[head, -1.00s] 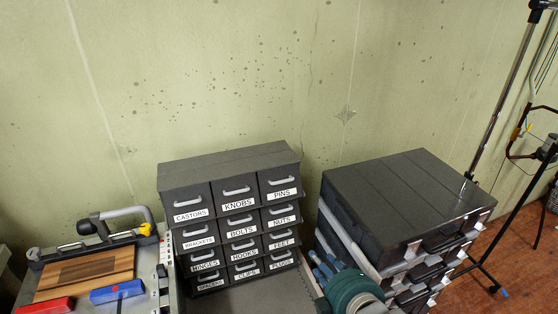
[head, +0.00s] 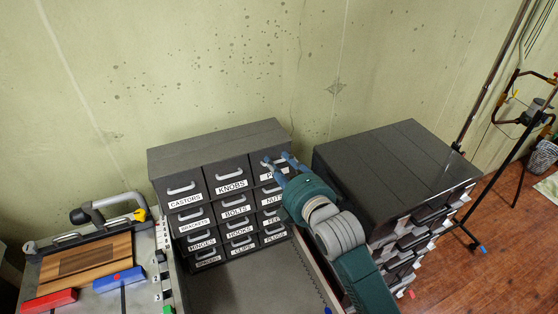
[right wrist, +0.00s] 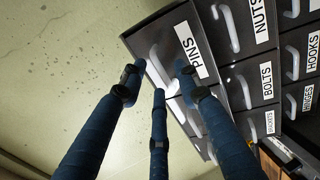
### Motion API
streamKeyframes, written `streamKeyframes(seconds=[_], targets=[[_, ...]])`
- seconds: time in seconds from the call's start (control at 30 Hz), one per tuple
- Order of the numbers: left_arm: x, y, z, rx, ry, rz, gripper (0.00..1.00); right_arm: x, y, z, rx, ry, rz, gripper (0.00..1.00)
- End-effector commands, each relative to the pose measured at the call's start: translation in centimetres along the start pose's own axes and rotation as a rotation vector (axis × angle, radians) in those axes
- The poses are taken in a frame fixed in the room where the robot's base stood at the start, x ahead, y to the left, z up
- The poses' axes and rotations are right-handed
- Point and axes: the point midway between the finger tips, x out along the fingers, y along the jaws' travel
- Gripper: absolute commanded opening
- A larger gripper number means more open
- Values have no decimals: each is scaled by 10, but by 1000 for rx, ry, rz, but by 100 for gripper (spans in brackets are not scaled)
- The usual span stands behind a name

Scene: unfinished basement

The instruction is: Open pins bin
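The pins bin (head: 266,177) is the top right drawer of a dark grey drawer cabinet (head: 220,145). Its front looks flush with the neighbouring drawers. In the right wrist view the pins bin (right wrist: 150,38) shows its white PINS label, and its pale handle is partly hidden by the fingers. My right gripper (head: 280,162) is at the pins bin and covers part of its front and label. In the right wrist view its blue fingers (right wrist: 157,80) are spread apart around the handle area, with no clear grip on it. My left gripper is not in view.
Several other labelled drawers, such as knobs (head: 228,178) and castors (head: 184,190), look shut. A wooden board (head: 88,262) and red and blue items lie at the left.

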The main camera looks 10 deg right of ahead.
Motion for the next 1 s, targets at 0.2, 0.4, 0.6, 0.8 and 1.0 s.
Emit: streamKeyframes(seconds=[0.2, 0.4, 0.6, 0.8, 1.0], targets=[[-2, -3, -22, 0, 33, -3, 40, 7, 0, 0, 1, 1, -1, 32], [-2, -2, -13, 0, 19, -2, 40, 7, -1, 0, 1, 1, -1, 26], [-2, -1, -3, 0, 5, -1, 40, 7, -1, 0, 1, 1, -1, 0], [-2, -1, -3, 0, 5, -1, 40, 7, -1, 0, 1, 1, 0, 0], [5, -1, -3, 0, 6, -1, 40, 6, -4, 0, 0, 0, 18, 0]])
